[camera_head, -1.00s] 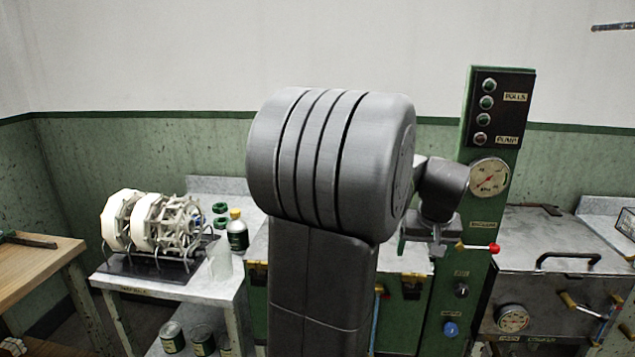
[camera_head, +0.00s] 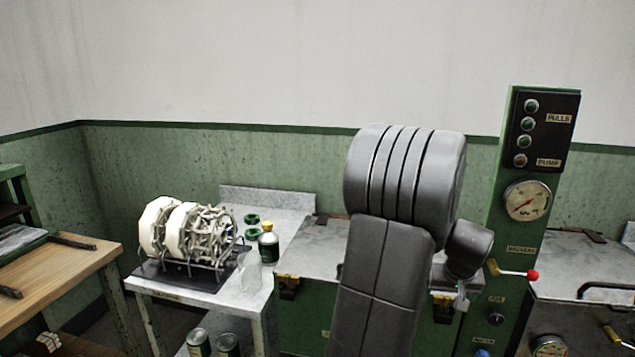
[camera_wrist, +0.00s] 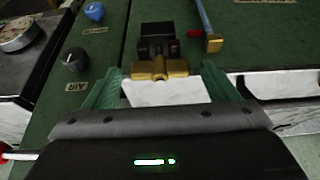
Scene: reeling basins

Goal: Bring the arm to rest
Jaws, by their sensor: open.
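My grey arm stands in front of the green cabinet in the head view. My gripper (camera_head: 461,298) is small there, low beside the control column, and partly hidden by the wrist. In the wrist view my gripper (camera_wrist: 162,80) shows two green fingers spread wide apart. Nothing is held between them. A brass and black latch (camera_wrist: 160,62) on the green cabinet front appears between and beyond the fingers; I cannot tell how far away it is.
A green control column (camera_head: 512,260) with gauge, buttons and a red-tipped lever (camera_head: 532,275) stands right beside the gripper. A metal table (camera_head: 240,304) on the left carries white reels (camera_head: 170,229) and a bottle (camera_head: 268,246). A wooden bench (camera_head: 60,270) stands far left.

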